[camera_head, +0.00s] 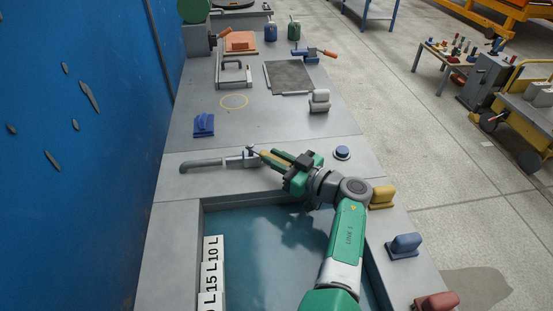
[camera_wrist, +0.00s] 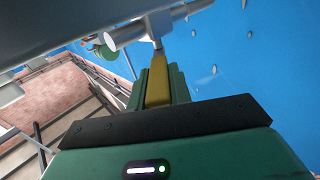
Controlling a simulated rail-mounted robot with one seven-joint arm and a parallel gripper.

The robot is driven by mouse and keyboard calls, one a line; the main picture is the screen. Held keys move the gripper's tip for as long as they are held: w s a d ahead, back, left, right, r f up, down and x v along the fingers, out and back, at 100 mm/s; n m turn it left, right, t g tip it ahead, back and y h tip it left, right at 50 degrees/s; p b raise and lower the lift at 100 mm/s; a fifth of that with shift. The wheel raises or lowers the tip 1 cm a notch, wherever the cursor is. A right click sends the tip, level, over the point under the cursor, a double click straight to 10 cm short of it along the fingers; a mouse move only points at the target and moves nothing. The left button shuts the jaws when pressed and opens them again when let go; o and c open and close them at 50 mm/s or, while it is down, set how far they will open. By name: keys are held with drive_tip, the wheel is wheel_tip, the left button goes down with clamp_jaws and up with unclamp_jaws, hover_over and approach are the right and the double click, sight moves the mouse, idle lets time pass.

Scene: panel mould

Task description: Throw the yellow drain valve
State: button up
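The drain valve (camera_head: 250,157) sits at the right end of a grey pipe (camera_head: 207,164) on the bench, just behind the basin. Its yellow lever (camera_head: 269,158) points right and toward the front, into my gripper (camera_head: 274,159). In the wrist view the yellow lever (camera_wrist: 158,86) lies lengthwise between the two green fingers of my gripper (camera_wrist: 160,82), which close on it from both sides with no clear gap. The grey valve body (camera_wrist: 140,28) shows beyond the fingertips. The lever's near end is hidden by the gripper.
The basin (camera_head: 265,250) holds bluish liquid and a volume scale (camera_head: 211,270). A blue button (camera_head: 342,152) stands right of my gripper. Yellow (camera_head: 382,196), blue (camera_head: 404,245) and red (camera_head: 436,302) blocks line the right edge. A blue wall (camera_head: 75,150) bounds the left.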

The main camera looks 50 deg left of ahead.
sight(277, 159)
drive_tip(key=o, duration=0.4)
drive_tip(key=shift+r, duration=0.3)
wheel_tip(277, 159, up, 4)
drive_tip(key=p, duration=0.3)
drive_tip(key=shift+r+p, duration=0.1)
drive_tip(key=shift+p, duration=0.25)
drive_tip(key=s+d+p, duration=0.9)
drive_tip(key=s, duration=0.4)
drive_tip(key=shift+d+p, duration=0.25)
drive_tip(key=shift+p, duration=0.05)
drive_tip(key=shift+r, duration=0.1)
drive_tip(key=shift+c, duration=0.4)
